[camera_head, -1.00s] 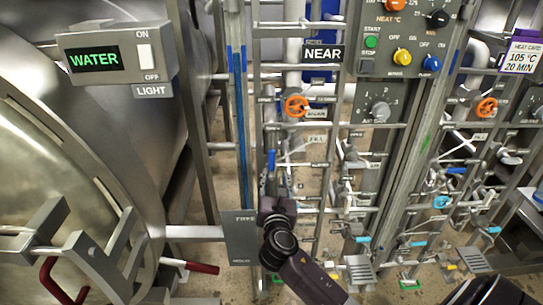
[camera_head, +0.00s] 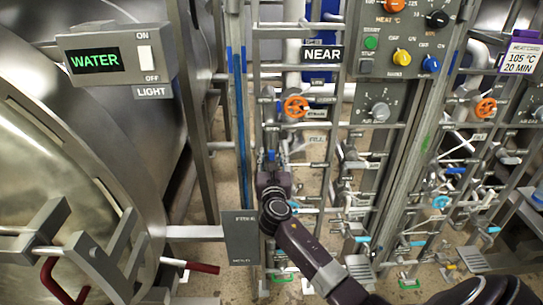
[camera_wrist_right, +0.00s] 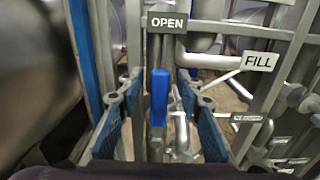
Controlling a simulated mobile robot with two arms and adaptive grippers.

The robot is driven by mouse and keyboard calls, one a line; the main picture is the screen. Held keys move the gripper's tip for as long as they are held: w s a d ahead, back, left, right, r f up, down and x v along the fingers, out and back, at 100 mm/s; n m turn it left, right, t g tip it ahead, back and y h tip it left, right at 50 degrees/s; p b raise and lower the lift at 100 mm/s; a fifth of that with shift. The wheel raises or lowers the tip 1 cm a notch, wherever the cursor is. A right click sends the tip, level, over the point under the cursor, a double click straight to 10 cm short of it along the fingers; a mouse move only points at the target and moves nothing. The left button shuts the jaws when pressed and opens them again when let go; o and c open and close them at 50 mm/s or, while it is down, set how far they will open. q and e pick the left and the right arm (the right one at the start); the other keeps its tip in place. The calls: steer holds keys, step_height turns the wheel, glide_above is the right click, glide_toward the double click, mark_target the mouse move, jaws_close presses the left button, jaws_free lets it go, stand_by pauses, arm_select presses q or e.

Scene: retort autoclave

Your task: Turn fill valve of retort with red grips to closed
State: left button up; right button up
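The fill valve's blue lever handle (camera_wrist_right: 160,97) stands upright in the right wrist view, just below an OPEN sign (camera_wrist_right: 167,22) and left of a FILL sign (camera_wrist_right: 261,61). My right gripper (camera_head: 271,162) is open. Its two blue-padded fingers stand on either side of the blue handle, with a gap on both sides. In the head view the gripper mostly hides the handle. The retort (camera_head: 60,180) with red grips (camera_head: 203,268) is at the left. My left gripper is not in view.
Grey frame bars and pipes stand close around the handle. An orange handwheel (camera_head: 296,106) sits above it, and a NEAR sign (camera_head: 321,54) higher up. A grey control panel (camera_head: 405,70) is at the upper right. A WATER display box (camera_head: 115,60) is at the upper left.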

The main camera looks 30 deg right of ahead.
steer(key=shift+c, duration=0.3)
jaws_close()
